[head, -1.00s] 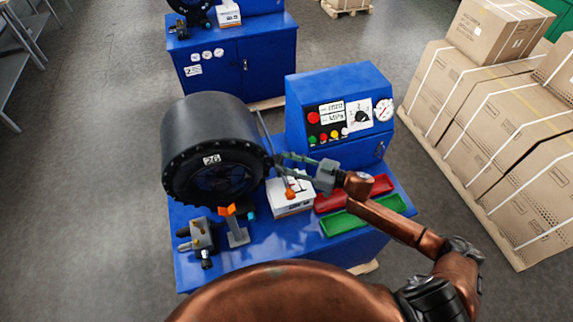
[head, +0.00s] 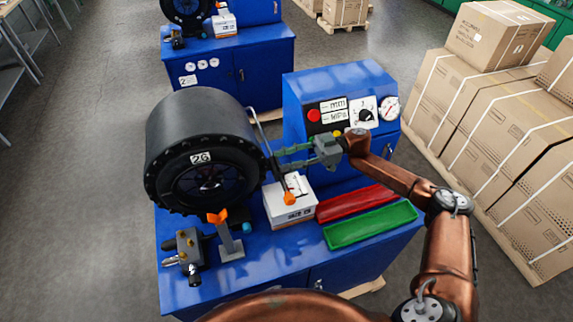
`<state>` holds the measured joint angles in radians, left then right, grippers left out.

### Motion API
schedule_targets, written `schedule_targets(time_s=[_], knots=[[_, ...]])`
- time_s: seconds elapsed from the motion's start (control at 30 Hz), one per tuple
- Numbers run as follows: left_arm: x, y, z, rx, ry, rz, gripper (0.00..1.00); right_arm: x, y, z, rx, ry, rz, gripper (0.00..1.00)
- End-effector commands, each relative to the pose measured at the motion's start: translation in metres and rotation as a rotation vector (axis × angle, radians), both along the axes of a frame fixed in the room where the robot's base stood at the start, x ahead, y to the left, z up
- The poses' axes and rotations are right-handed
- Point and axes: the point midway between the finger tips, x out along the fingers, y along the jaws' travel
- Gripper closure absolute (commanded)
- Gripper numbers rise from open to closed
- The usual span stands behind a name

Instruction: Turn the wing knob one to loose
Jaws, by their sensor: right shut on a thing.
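A black drum-shaped crimper head (head: 205,118) marked 26 stands on the blue bench. An orange wing-shaped knob (head: 217,216) sits on top of a grey post (head: 230,243) in front of it. My right gripper (head: 274,158) is at the drum's right edge, well apart from that orange knob. It is shut on a small part there, which its fingers mostly hide; I cannot tell which part. A thin dark lever with an orange ball (head: 289,198) hangs just below the fingers. My left gripper is not in view.
A white box (head: 285,214), a red tray (head: 355,202) and a green tray (head: 370,227) lie on the bench. A grey block with brass fittings (head: 186,243) is at the front left. A blue control cabinet (head: 300,95) stands behind; strapped cartons (head: 500,130) stand right.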

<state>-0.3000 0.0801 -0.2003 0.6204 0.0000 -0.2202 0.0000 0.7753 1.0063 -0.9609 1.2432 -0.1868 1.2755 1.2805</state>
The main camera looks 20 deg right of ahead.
Motion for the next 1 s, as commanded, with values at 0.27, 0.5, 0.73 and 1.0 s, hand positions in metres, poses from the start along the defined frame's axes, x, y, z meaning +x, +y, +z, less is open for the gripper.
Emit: schedule_targets(time_s=[0.27, 0.5, 0.73, 1.0], knots=[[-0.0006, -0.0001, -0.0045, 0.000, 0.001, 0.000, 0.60, 0.0002, 0.0008, -0.0021, -0.003, 0.002, 0.020, 0.88], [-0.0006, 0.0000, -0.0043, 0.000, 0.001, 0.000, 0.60, -0.0001, 0.0009, -0.0023, -0.003, 0.002, 0.020, 0.88], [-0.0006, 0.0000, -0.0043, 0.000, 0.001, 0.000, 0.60, -0.0002, 0.0005, -0.0017, -0.002, 0.001, 0.019, 0.49], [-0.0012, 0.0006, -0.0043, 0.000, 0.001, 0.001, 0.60, -0.0001, 0.0001, -0.0011, -0.001, 0.001, 0.018, 0.46]])
